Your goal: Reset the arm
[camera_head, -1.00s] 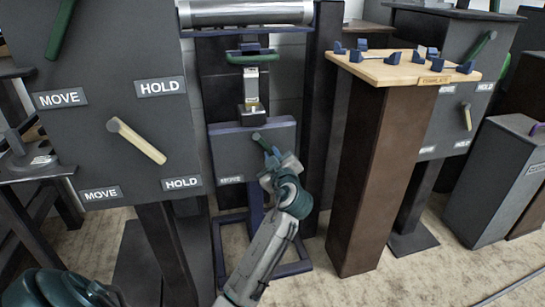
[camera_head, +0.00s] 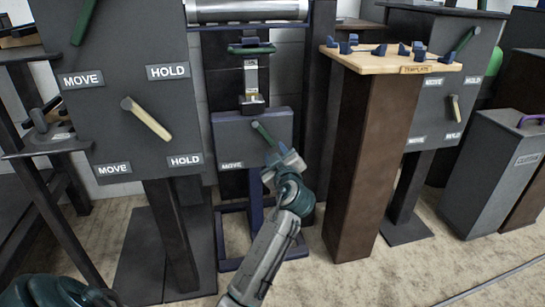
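My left gripper (camera_head: 275,164) is in the middle of the view, at the lower right end of a green lever (camera_head: 266,135). The lever is on a blue-grey box (camera_head: 223,137) with a MOVE label. The lever slants down to the right. The gripper's fingers are small and partly overlapped by its wrist; I cannot tell whether they touch the lever or are open or shut. My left arm (camera_head: 268,258) reaches up from the bottom edge. My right gripper is not in view.
A grey panel (camera_head: 110,130) with MOVE and HOLD labels and a tan lever (camera_head: 148,120) stands at left. A brown pedestal (camera_head: 365,165) with a wooden TEMPLATE board (camera_head: 375,63) stands right of my arm. A grey bin (camera_head: 490,175) is at far right.

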